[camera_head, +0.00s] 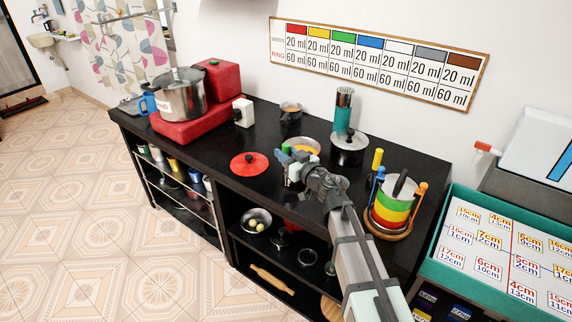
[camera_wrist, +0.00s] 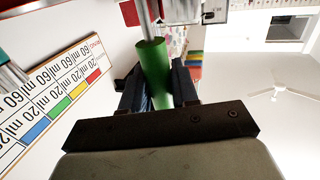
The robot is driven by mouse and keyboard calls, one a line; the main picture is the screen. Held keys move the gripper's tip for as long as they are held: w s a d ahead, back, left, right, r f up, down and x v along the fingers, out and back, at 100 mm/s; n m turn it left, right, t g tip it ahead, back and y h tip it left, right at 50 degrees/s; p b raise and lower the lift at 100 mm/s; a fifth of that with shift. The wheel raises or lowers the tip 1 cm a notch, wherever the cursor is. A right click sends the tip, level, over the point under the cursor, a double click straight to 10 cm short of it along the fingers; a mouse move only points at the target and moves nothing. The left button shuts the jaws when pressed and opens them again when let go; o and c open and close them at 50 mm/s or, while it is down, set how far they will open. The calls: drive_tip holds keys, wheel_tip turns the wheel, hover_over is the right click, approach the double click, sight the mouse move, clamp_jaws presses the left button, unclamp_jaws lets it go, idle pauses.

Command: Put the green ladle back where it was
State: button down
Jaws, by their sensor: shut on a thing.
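The green ladle (camera_wrist: 152,62) shows in the wrist view as a green handle with a grey metal stem running to the top edge. My gripper (camera_wrist: 158,88) is shut around the handle, with one dark finger on each side. In the head view, my gripper (camera_head: 288,160) is over the middle of the black counter, and a small green end of the ladle (camera_head: 286,148) shows at its fingers. The ladle's bowl end cannot be made out. Yellow (camera_head: 377,159) and orange (camera_head: 421,191) upright handles stand around a green, yellow and red banded container (camera_head: 392,208) to the right.
A red lid (camera_head: 249,163) lies left of my gripper. A yellow-filled pan (camera_head: 306,146) is just behind it. A dark pot (camera_head: 349,149), a teal-and-grey cylinder (camera_head: 343,112) and a small pot (camera_head: 291,113) stand at the back. A steel pot (camera_head: 181,95) sits on the red stove (camera_head: 190,127).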

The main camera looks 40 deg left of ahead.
drive_tip(key=shift+f, duration=2.05)
drive_tip(key=c, duration=0.8)
unclamp_jaws()
drive_tip(key=shift+c, duration=0.2)
drive_tip(key=shift+s+d+r, duration=0.1)
drive_tip(key=shift+d+r, duration=0.1)
drive_tip(key=shift+d, duration=0.05)
drive_tip(key=v, duration=1.1)
drive_tip(key=shift+d, duration=0.25)
